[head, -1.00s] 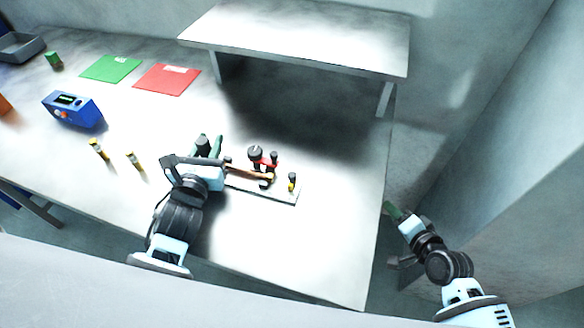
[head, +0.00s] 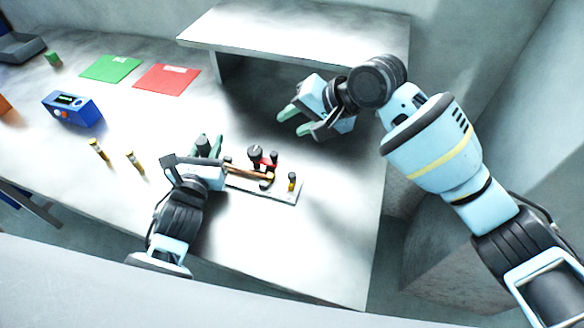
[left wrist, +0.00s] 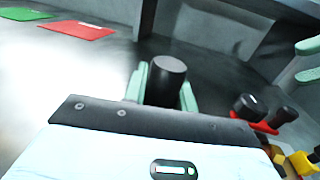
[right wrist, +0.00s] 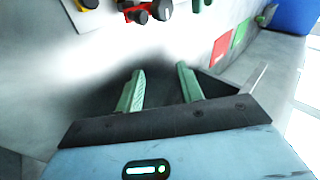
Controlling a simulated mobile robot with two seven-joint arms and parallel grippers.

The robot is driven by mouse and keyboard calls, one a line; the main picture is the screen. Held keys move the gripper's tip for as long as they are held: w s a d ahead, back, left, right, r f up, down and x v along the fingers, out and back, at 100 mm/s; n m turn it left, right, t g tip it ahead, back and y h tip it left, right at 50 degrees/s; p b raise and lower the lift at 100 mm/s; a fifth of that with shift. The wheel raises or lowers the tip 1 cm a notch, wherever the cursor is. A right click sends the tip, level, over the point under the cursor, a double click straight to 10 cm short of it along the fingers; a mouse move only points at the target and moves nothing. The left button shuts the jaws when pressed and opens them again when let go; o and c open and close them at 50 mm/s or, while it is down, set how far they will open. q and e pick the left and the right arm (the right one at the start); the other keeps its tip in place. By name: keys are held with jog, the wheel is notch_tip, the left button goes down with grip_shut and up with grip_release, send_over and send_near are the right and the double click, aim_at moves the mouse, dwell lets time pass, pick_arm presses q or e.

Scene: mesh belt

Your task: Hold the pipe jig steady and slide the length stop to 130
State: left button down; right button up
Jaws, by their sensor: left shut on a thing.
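The pipe jig (head: 283,196) is a pale plate on the table with a copper-coloured pipe (head: 250,171) along it. A red part with black knobs (head: 270,161) stands beside the pipe, and a small yellow part with a black top (head: 292,182) stands near the plate's right end. I cannot tell which is the length stop; no scale is readable. My left gripper (head: 211,146) is shut on a black cylindrical handle (left wrist: 167,80) at the jig's left end. My right gripper (head: 290,122) is open and empty, above the table behind and right of the jig.
A raised shelf (head: 300,45) stands at the back, close behind my right gripper. Two yellow-and-black pieces (head: 135,161), a blue device (head: 72,108), and green (head: 111,68) and red (head: 167,79) mats lie to the left. The table in front of the jig is clear.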

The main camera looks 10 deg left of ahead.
jog(key=s+a+r+n+g+h, duration=0.1)
jog(key=s+a+r+g+h, duration=0.1)
jog(key=s+h, duration=0.15)
jog(key=n+h, duration=0.2)
jog(key=h, duration=0.3)
send_near(292, 174)
jog(key=shift+g, duration=0.3)
jog(key=f, duration=0.8)
jog(key=shift+w+d+f, duration=0.2)
jog(key=shift+f, duration=0.2)
jog(key=shift+c, duration=0.3)
grip_shut()
